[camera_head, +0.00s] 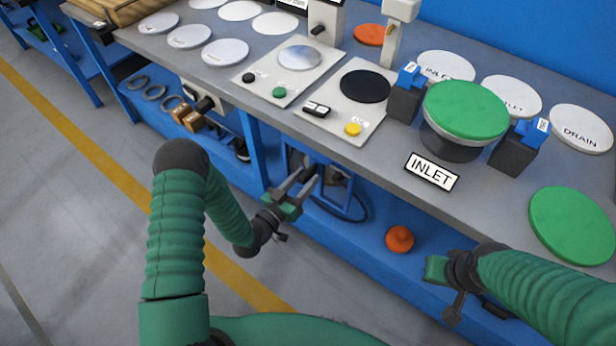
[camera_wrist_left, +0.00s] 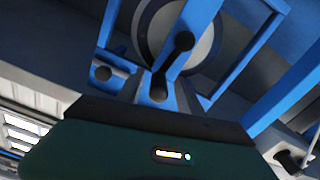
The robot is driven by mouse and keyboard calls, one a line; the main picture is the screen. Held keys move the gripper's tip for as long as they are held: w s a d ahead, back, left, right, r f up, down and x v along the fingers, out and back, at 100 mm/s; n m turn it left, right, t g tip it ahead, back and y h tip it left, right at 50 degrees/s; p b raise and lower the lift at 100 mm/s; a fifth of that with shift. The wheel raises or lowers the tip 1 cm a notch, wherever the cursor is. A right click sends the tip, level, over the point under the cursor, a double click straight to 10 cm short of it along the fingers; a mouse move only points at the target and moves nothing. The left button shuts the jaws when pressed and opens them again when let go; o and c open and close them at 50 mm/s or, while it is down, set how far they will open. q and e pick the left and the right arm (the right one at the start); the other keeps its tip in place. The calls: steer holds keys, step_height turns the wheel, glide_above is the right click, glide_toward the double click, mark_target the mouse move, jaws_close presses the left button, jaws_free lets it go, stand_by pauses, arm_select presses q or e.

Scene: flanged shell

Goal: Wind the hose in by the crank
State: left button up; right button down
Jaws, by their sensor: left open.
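The hose reel (camera_wrist_left: 207,45) sits in a blue frame under the bench. In the left wrist view its crank (camera_wrist_left: 172,66) is a blue arm with a dark round piece at each end, in front of the pale reel disc. In the head view the reel is mostly hidden behind my left gripper (camera_head: 301,182), and a dark hose loop (camera_head: 345,215) hangs beside it. My left gripper is open, its fingers pointing at the reel; I cannot tell whether they touch the crank. My right gripper (camera_head: 445,288) is low at the right, away from the reel; its jaws are unclear.
The grey bench top (camera_head: 390,165) above holds discs, switch panels and a green-capped flanged shell (camera_head: 465,110) with blue clamps. An orange knob (camera_head: 400,239) rests on the blue lower shelf. Blue bench legs (camera_head: 254,155) stand left of the reel. Open floor lies at the left.

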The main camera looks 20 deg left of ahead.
arm_select(q)
steer(key=shift+x, duration=0.8)
steer(key=shift+c, duration=0.2)
jaws_close()
stand_by(0.7)
